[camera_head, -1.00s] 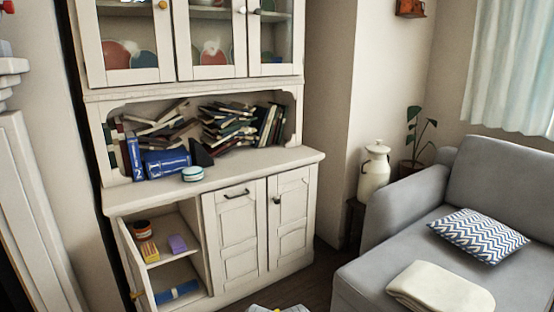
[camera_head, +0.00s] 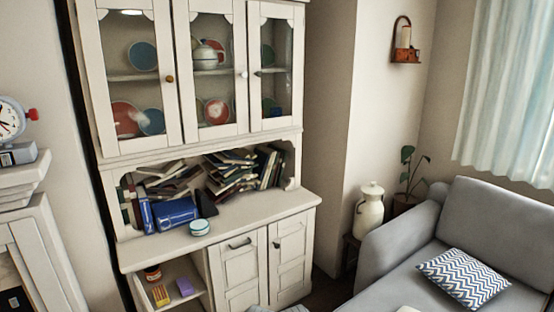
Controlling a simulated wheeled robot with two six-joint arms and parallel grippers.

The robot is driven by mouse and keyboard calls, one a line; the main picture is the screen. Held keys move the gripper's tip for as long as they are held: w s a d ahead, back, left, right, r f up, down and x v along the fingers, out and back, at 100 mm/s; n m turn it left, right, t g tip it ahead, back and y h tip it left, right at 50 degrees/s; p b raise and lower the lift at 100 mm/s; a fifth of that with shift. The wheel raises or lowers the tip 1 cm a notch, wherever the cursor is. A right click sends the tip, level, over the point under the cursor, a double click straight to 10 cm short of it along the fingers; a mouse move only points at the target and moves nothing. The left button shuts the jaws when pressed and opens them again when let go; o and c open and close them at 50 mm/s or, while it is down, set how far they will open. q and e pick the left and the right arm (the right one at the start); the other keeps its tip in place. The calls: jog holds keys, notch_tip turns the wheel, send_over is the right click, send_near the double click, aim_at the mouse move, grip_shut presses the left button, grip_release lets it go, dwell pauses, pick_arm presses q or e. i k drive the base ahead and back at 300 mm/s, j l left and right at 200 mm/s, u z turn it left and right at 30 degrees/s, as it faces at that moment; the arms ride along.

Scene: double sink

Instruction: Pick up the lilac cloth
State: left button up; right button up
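A small lilac block-shaped thing (camera_head: 184,287), which looks like the folded lilac cloth, lies on the upper shelf inside the open lower left compartment of the cream cabinet (camera_head: 240,272). A yellow item (camera_head: 160,295) lies just left of it, and a dark red-brown jar (camera_head: 152,273) stands behind the yellow item. The lilac thing is small here, so its fabric cannot be made out. Neither of my grippers can be made out in view.
A white and teal tin (camera_head: 199,228) and books (camera_head: 228,172) are on the counter above. A grey sofa (camera_head: 400,245) with a zigzag cushion (camera_head: 463,279) stands right. A grey shape, unclear, shows at the bottom edge.

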aim_at(185, 286)
jog(key=j+u, duration=0.2)
jog(key=j, duration=0.25)
jog(key=i+j+u, duration=0.2)
jog(key=j, duration=0.2)
jog(key=j+u, duration=0.25)
jog(key=j, duration=0.15)
jog(key=i, duration=0.05)
